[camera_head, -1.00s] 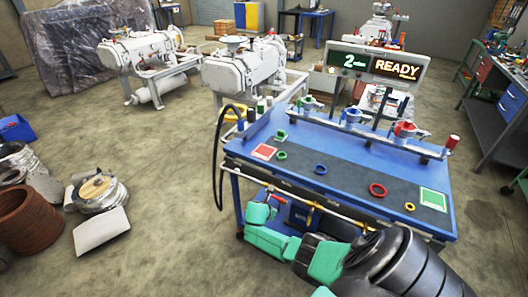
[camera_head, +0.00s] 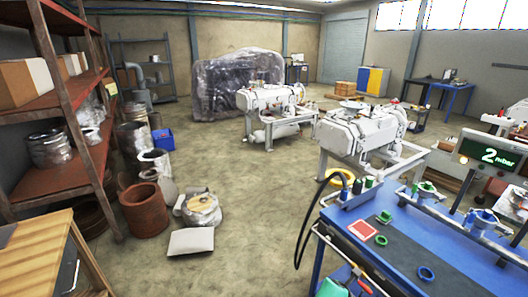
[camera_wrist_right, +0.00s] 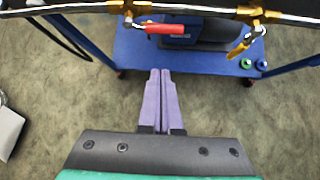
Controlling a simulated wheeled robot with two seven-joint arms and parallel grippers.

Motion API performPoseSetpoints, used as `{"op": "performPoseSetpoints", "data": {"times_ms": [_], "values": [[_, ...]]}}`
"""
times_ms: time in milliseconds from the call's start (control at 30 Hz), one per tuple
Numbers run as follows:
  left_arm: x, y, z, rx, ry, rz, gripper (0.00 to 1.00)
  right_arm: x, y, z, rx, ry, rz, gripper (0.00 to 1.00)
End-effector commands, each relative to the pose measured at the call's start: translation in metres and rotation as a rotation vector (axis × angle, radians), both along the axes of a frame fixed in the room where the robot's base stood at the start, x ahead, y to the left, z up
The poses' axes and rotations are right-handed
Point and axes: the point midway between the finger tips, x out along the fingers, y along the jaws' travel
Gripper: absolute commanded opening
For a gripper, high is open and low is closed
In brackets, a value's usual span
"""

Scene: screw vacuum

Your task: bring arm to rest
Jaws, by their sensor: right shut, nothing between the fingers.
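My right gripper (camera_wrist_right: 161,72) shows in the right wrist view with its two purple fingers pressed together and nothing between them. It points toward the lower part of the blue cart, over the bare floor, and touches nothing that I can see. In the head view only a bit of green arm (camera_head: 332,287) shows at the bottom edge, in front of the cart. My left gripper is in neither view.
The blue cart (camera_head: 345,226) stands at the right with rings and a red square on top. Its pipe rail (camera_wrist_right: 80,7) carries a red-handled valve (camera_wrist_right: 165,29). A wooden table (camera_head: 40,245) and shelf are left.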

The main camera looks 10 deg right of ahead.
Motion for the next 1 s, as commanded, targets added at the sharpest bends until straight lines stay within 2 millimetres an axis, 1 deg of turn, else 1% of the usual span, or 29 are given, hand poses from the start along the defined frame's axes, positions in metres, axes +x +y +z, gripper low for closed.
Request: {"op": "performPoseSetpoints", "data": {"times_ms": [67, 167, 200, 267, 300, 367, 400, 467, 500, 600, 667, 733, 1000], "values": [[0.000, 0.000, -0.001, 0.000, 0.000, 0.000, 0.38, -0.007, 0.003, -0.012, 0.028, -0.007, -0.020, 0.00], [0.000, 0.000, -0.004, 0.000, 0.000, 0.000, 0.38, -0.036, 0.017, -0.056, 0.143, -0.046, -0.120, 0.00], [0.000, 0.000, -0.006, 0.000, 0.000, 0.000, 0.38, -0.055, 0.026, -0.082, 0.214, -0.071, -0.191, 0.00], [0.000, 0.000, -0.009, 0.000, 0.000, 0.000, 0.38, -0.092, 0.042, -0.122, 0.332, -0.114, -0.333, 0.00], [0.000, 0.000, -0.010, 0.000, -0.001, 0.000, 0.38, -0.119, 0.055, -0.147, 0.412, -0.142, -0.443, 0.00], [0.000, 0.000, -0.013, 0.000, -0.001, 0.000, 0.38, -0.163, 0.073, -0.181, 0.522, -0.185, -0.627, 0.00], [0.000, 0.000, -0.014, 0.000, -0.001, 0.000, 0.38, -0.193, 0.086, -0.201, 0.585, -0.212, -0.762, 0.00], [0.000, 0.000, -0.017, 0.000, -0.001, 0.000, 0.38, -0.239, 0.103, -0.225, 0.663, -0.254, -0.968, 0.00], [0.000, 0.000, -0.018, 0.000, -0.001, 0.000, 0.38, -0.267, 0.114, -0.236, 0.705, -0.280, -1.099, 0.00], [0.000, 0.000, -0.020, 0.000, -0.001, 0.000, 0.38, -0.320, 0.133, -0.252, 0.764, -0.339, -1.361, 0.00], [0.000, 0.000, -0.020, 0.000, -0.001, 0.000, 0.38, -0.337, 0.139, -0.256, 0.779, -0.364, -1.457, 0.00], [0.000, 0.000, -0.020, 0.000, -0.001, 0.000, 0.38, -0.346, 0.142, -0.257, 0.788, -0.380, -1.509, 0.00], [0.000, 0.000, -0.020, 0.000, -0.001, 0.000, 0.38, -0.345, 0.142, -0.257, 0.789, -0.383, -1.514, 0.00]]}}
